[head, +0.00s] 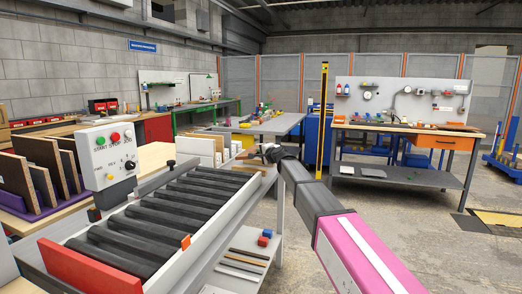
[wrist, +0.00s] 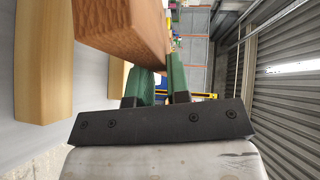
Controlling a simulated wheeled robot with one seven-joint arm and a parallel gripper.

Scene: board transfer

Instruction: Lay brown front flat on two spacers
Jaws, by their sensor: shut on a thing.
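The brown front (wrist: 122,28) is a thick wood-grained board in the wrist view. My gripper (wrist: 163,85) has green fingers and is shut on it at its near end. Two pale wooden strips, a left one (wrist: 42,60) and a partly hidden right one (wrist: 117,75), lie on a grey surface to the left of the board and look like the spacers. The board appears apart from the strips, but the exact gap cannot be told. In the head view my gripper (head: 268,153) is small and dark beyond the roller conveyor, and its load is hard to make out.
A roller conveyor (head: 165,218) with a red end plate and a control box (head: 108,158) fills the near left. Brown boards (head: 40,155) stand in a rack at far left. A grey table (head: 275,124) and a workbench (head: 405,128) stand behind.

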